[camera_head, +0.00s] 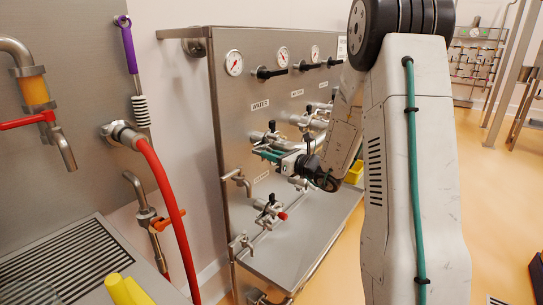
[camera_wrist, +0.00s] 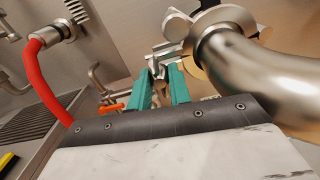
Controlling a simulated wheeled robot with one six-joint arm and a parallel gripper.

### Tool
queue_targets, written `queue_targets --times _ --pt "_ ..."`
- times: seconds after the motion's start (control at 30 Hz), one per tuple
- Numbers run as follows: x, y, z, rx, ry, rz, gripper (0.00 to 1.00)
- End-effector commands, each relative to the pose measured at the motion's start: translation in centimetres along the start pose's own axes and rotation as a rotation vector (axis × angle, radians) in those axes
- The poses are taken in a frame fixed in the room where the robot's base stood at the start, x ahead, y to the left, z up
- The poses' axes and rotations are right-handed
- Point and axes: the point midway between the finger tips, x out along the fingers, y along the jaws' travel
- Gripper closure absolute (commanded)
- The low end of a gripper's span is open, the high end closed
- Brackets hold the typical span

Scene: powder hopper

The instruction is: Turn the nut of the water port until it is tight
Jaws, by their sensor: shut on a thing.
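The water port (camera_head: 264,137) is on the steel panel below the WATER label, in the head view. My gripper (camera_head: 262,153) reaches it from the right, with its teal fingers at the port's lower side. In the wrist view the two teal fingers (camera_wrist: 161,84) point away from me, shut on the small metal nut (camera_wrist: 158,66) at the clamp. The fingers hide most of the nut, so its turn angle and tightness cannot be told. A clamp (camera_wrist: 178,26) and a thick bent steel pipe (camera_wrist: 262,78) lie close on the right.
The steel panel (camera_head: 235,120) carries gauges, black handles and a lower valve with a red tip (camera_head: 283,216). A red hose (camera_head: 165,195) hangs at the left, and shows in the wrist view (camera_wrist: 45,85). A steel tray (camera_head: 300,240) lies below.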

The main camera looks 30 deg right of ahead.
Motion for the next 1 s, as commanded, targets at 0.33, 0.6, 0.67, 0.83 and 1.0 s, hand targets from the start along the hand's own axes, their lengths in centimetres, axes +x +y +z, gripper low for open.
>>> queue_targets --times 0.33,0.6,0.67,0.83,1.0 --pt "0.20 0.02 0.22 0.047 -0.004 0.003 1.00" --pt "0.20 0.03 0.20 0.285 -0.003 0.003 0.69" --pt "0.21 0.06 0.19 0.284 -0.003 0.004 0.69" --pt "0.24 0.18 0.17 0.282 -0.002 0.006 0.69" --pt "-0.22 0.20 0.15 0.281 -0.002 0.007 0.69"
